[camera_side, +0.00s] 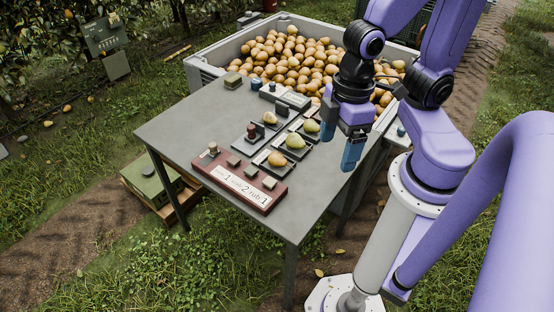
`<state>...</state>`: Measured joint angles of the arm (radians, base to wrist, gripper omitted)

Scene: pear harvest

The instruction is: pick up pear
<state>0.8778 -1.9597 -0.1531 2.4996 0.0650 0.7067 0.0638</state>
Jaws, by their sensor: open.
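A yellow-green pear (295,141) lies in a small dark tray on the grey table. A greener pear (312,126) lies behind it to the right. A browner pear (277,159) lies in front, nearer the red panel. Another small tan pear (270,118) sits farther back on the left. My gripper (338,148) is open and empty, above the right side of the table. Its blue-tipped fingers are apart and point down, to the right of the pears. No contact with a pear shows.
A large grey bin (222,56) full of pears stands behind the table. A red panel (240,187) with a white label and small blocks lies at the table's front. Grey devices (285,96) stand at the table's back. The table's left part (180,125) is clear.

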